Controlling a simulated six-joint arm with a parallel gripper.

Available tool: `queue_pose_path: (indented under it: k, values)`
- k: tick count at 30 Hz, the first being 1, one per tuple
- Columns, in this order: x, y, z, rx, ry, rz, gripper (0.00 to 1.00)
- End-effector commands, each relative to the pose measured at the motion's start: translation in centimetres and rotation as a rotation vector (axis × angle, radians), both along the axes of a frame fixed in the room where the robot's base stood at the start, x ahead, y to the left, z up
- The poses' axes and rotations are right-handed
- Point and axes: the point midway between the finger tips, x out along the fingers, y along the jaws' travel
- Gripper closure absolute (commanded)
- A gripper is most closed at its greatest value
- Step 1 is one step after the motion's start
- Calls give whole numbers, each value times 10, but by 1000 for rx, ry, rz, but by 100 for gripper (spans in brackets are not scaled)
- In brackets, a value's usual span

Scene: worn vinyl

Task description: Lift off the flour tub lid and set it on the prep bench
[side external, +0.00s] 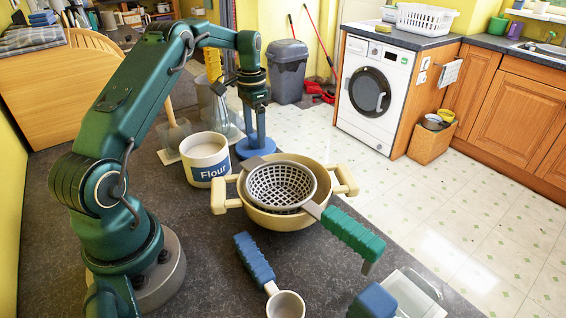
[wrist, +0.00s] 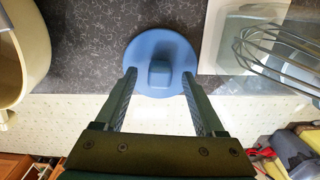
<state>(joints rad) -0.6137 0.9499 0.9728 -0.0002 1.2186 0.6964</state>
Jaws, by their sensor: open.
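The white flour tub (side external: 207,172) stands on the dark bench in the side view, with its blue "Flour" label facing out. Its top is uncovered and shows a pale inside. The round blue lid (side external: 244,150) lies flat on the bench just beyond the tub, and its raised knob faces up in the wrist view (wrist: 160,73). My gripper (side external: 256,138) points straight down over the lid. In the wrist view my gripper (wrist: 160,75) is open, with one finger on each side of the knob and gaps between. I cannot tell whether the fingertips touch the lid.
A cream two-handled pot (side external: 228,203) with a grey colander (side external: 281,186) stands right of the tub. A whisk (wrist: 275,50) is close to the lid's right in the wrist view. The bench edge is close to the lid. A blue-handled ladle (side external: 268,275) lies in front.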

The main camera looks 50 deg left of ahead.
Motion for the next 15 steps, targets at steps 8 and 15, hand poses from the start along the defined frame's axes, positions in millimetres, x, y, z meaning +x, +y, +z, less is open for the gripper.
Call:
queue_pose_path:
  k: [8, 15]
  values:
    - [0, 0, 11, 1, -1, 0, 29]
    - [0, 0, 21, 1, -1, 0, 29]
